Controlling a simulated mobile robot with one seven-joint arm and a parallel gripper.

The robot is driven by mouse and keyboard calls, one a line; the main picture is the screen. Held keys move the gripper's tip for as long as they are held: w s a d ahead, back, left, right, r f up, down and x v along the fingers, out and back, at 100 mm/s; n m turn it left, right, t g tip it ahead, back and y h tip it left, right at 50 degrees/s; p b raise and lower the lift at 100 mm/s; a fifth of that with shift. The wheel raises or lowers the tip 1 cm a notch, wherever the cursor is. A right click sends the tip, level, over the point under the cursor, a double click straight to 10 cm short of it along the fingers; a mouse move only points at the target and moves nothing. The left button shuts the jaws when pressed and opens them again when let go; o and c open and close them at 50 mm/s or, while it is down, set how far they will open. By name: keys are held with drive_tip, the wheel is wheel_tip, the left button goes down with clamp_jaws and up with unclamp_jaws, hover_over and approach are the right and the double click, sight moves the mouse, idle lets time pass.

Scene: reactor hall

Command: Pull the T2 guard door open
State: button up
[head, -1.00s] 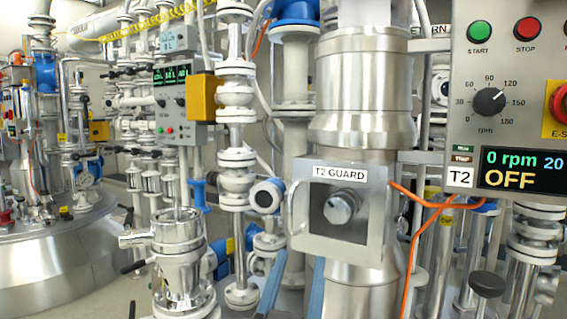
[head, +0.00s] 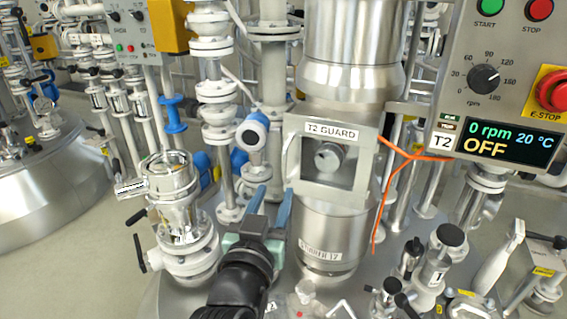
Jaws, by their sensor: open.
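The T2 guard door (head: 363,140) is a pale metal frame with a clear window, labelled "T2 GUARD", on the front of the steel stirrer column. It looks shut. A round metal knob-like part (head: 329,157) shows behind the window. A pale curved bar, which looks like the door's handle (head: 291,158), runs down its left edge. My gripper (head: 271,198) is below and left of the door, its two blue-grey fingers apart and pointing up toward it. Nothing shows between the fingers. I cannot tell the depth gap to the handle.
The T2 control panel (head: 452,100) juts out at right, reading 0 rpm, OFF. An orange cable (head: 400,165) hangs right of the door. A blue-ended valve (head: 252,133) is close left of the door. A sight-glass fitting (head: 172,185) stands left of my gripper. Several valves and fittings crowd the lower right.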

sight(284, 169)
drive_tip(key=w, duration=0.3)
drive_tip(key=w+d, duration=0.1)
drive_tip(key=w, duration=0.2)
drive_tip(key=w+d, duration=0.1)
drive_tip(key=w, duration=0.2)
drive_tip(key=shift+w+b, duration=0.2)
drive_tip(key=shift+b, duration=0.2)
drive_tip(key=shift+c, duration=0.3)
clamp_jaws()
idle(0.7)
